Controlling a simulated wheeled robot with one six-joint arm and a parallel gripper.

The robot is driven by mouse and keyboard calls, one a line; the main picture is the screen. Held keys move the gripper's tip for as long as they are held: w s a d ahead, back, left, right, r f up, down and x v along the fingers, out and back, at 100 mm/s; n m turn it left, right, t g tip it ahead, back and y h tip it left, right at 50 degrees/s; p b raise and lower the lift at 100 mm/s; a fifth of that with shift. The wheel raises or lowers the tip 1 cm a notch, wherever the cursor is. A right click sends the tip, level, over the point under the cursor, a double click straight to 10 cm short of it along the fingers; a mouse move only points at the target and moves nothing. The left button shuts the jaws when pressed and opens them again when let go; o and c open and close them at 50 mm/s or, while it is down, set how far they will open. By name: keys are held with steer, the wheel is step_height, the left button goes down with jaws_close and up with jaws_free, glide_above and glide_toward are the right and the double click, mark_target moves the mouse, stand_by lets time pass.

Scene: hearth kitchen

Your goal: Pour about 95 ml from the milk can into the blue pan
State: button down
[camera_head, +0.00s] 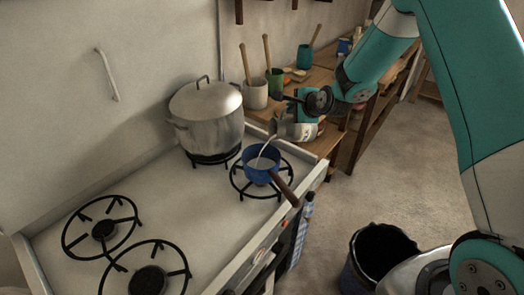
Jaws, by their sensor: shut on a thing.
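The blue pan (262,176) sits upright on the right-hand burner, its brown handle pointing toward the stove's front edge. The metal milk can (285,131) is tilted above and right of the pan, its mouth toward the pan. A thin white stream (265,147) runs from the can's mouth down into the pan. My gripper (297,114) is shut on the milk can, with its fingers partly hidden. The milk level in the pan is hard to make out.
A large lidded pot (208,120) stands on the burner left of the pan. Wooden shelving (325,138) with a utensil crock (255,95) and cups is behind my gripper. The left burners (105,229) are empty. A dark bin (380,255) stands on the floor.

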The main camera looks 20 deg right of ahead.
steer(key=shift+w+d+f+m+y+b, duration=0.1)
steer(key=shift+d+f+m+y+b, duration=0.35)
steer(key=shift+d+f+b, duration=0.55)
steer(key=shift+d+f+y+b, duration=0.1)
steer(key=shift+d+y+b, duration=0.15)
steer(key=shift+y+b, duration=0.1)
steer(key=shift+d+f+m+y, duration=0.1)
steer(key=shift+d+m+y, duration=0.1)
steer(key=shift+m+y, duration=0.15)
stand_by(0.7)
steer(key=shift+d+f+b, duration=0.3)
steer(key=shift+f+b, duration=0.25)
steer(key=shift+b, duration=0.25)
steer(key=d+f+m+t+y+b, duration=0.3)
steer(key=d+f+m+y+b, duration=0.3)
steer(key=d+f+m+b, duration=0.2)
steer(key=shift+w+f+b, duration=0.45)
steer(key=shift+f+b, duration=0.35)
steer(key=shift+b, duration=0.55)
